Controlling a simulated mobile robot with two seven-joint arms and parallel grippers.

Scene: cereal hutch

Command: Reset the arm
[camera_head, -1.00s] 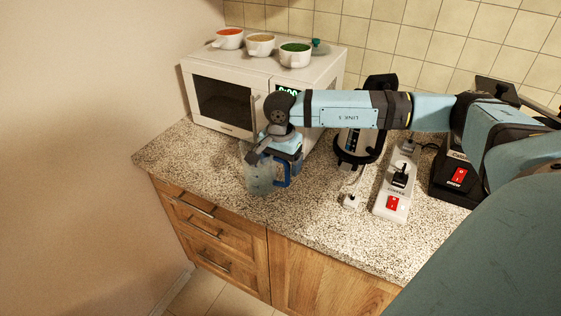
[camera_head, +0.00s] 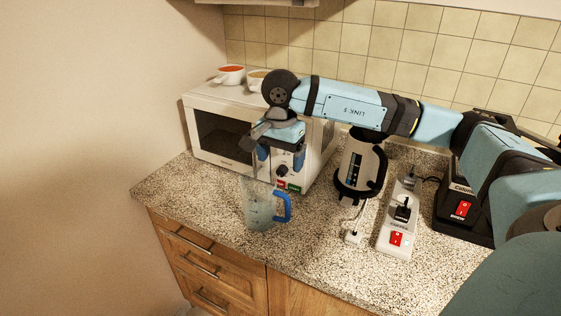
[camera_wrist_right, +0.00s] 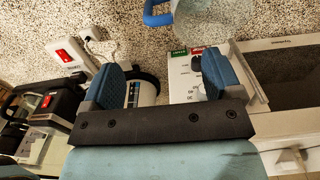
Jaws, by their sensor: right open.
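My right arm (camera_head: 345,105) reaches in from the right over the counter. Its gripper (camera_head: 279,162) points down, open and empty, above the clear pitcher with a blue handle (camera_head: 259,208). The pitcher stands upright on the counter, apart from the fingers. In the right wrist view the two blue finger pads (camera_wrist_right: 163,78) are spread wide with nothing between them. The pitcher (camera_wrist_right: 203,22) shows there at the top, beyond the fingers. My left gripper is not in view.
A white microwave (camera_head: 222,143) stands behind, bearing a red-filled cup (camera_head: 230,75) and another partly hidden by my arm. A kettle (camera_head: 351,170), a red-switched power strip (camera_head: 397,240) and a black appliance (camera_head: 462,208) stand to the right. The front left counter is clear.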

